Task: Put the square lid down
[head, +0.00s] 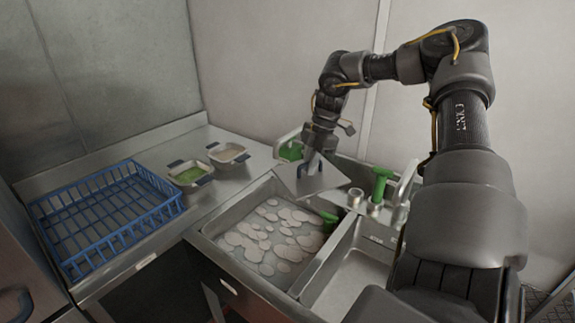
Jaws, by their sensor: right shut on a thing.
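The square lid (314,182) is a flat grey metal plate, slightly tilted, over the back right part of the left basin. My right gripper (314,163) is shut on the lid's top, near its middle, and holds it from above. The lid partly hides the back rim of the basin and part of the counter behind it. I cannot tell whether the lid touches the rim. My left gripper is not in view.
The left basin (222,243) holds pale foamy patches. A second basin (340,285) lies to its right. Green-handled items (380,184) stand behind. Two small containers, one with green contents (190,175), and a blue rack (108,215) occupy the left counter.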

